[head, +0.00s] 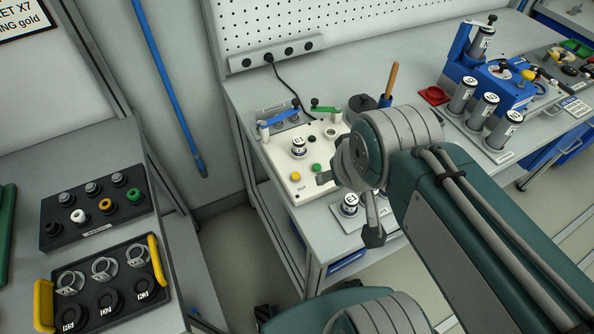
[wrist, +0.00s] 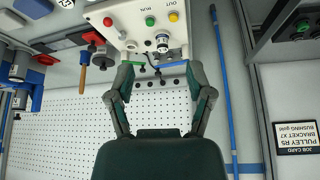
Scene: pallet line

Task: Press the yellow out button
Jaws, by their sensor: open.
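The yellow button (head: 295,176) sits on a white control box (head: 285,155), above the letters OUT in the head view. A green button (head: 317,168) is to its right. In the wrist view the yellow button (wrist: 173,17) is at the top, with the green button (wrist: 150,21) and a red button (wrist: 108,22) to its left. My gripper (wrist: 158,70) is open and its fingers are apart with nothing held between them. The yellow button shows beyond the fingertips, apart from them. In the head view my arm hides most of the gripper and the box's right side.
A labelled cylinder (head: 299,147) stands on the box, with blue and green levers behind it. Another labelled cylinder (head: 349,205) stands on a plate in front. A pegboard (head: 300,25) rises behind the bench. A dark tray with knobs (head: 98,207) is on the left bench.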

